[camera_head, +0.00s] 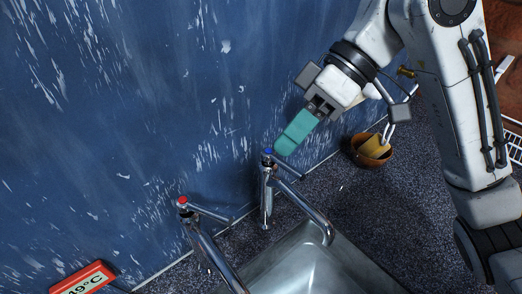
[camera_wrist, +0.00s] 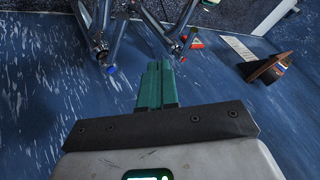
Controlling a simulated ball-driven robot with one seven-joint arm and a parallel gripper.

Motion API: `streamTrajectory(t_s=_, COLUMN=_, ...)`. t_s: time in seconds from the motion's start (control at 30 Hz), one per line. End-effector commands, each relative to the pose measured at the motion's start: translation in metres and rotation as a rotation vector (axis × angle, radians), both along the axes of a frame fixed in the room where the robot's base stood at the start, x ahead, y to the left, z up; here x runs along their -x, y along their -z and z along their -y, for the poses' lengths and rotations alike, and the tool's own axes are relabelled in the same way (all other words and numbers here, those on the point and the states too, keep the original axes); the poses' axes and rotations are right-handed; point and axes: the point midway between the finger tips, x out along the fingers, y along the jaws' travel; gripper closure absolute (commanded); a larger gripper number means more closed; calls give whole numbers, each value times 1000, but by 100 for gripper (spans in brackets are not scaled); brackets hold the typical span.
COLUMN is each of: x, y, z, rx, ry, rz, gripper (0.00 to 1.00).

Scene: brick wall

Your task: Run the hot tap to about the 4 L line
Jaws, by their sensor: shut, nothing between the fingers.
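The red-capped tap (camera_head: 183,202) stands at the left of the sink, its spout reaching down to the right. The blue-capped tap (camera_head: 267,152) stands right of it. Both also show at the top of the wrist view, the blue cap (camera_wrist: 111,70) at left and the red cap (camera_wrist: 184,38) at right. My gripper (camera_head: 282,150) has teal fingers, shut and empty, with the tips close beside the blue cap in the head view; I cannot tell whether they touch. The fingers (camera_wrist: 157,68) show together in the wrist view. I see no 4 L line and no clear water stream.
A steel sink (camera_head: 270,270) is cut off at the bottom. A brown bowl (camera_head: 358,156) with a yellowish item sits on the dark speckled counter (camera_head: 385,205) at right. A red-framed temperature display (camera_head: 85,279) is partly cropped at lower left. A blue wall (camera_head: 110,120) rises behind the taps.

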Motion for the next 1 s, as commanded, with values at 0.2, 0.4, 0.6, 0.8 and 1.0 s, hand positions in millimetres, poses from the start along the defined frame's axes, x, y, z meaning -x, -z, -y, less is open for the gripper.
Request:
streamTrajectory(t_s=0.2, x=8, y=27, z=-22, rx=-1, ry=-2, rz=-3, gripper=100)
streamTrajectory(t_s=0.4, x=16, y=57, z=-46, rx=-1, ry=-2, rz=-3, gripper=100)
streamTrajectory(t_s=0.6, x=32, y=66, z=-65, rx=-2, ry=-3, rz=3, gripper=100)
streamTrajectory(t_s=0.8, x=48, y=63, z=-76, rx=-2, ry=-1, rz=0, gripper=100)
streamTrajectory(t_s=1.0, x=52, y=63, z=-78, rx=0, ry=0, rz=-1, gripper=100)
